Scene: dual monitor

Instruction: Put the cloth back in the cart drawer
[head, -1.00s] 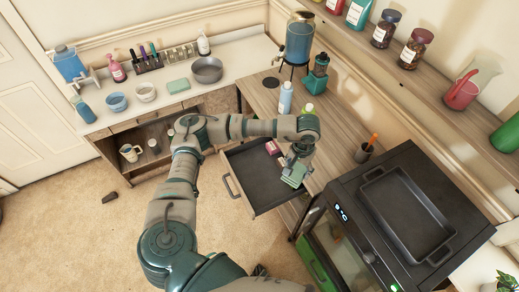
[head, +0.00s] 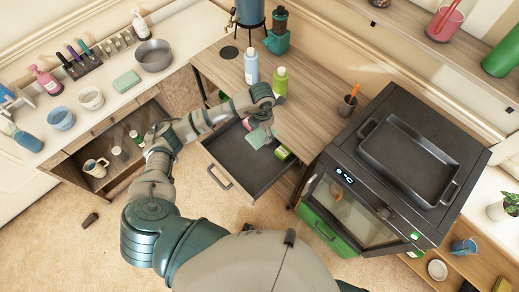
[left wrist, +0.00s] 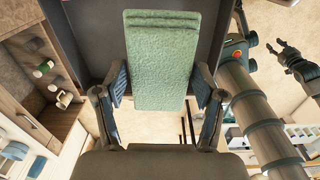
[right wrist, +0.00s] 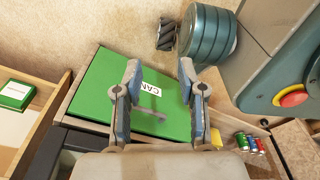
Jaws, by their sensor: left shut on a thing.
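The light green cloth (head: 257,138) is in my left gripper (head: 262,124), over the open dark cart drawer (head: 232,166). In the left wrist view the cloth (left wrist: 160,75) lies between the two fingers of my left gripper (left wrist: 160,88), with its folded end at the top and the dark drawer behind it. I cannot tell whether the cloth touches the drawer floor. My right gripper (right wrist: 159,82) is open and empty, over a green panel (right wrist: 100,88) with a white label. It also shows at the right of the left wrist view (left wrist: 292,58).
A green-and-white box (head: 283,153) lies in the drawer near the cloth. A blue bottle (head: 251,68) and a green bottle (head: 281,82) stand on the wooden top behind. A black oven (head: 385,175) with a tray on top stands right of the drawer.

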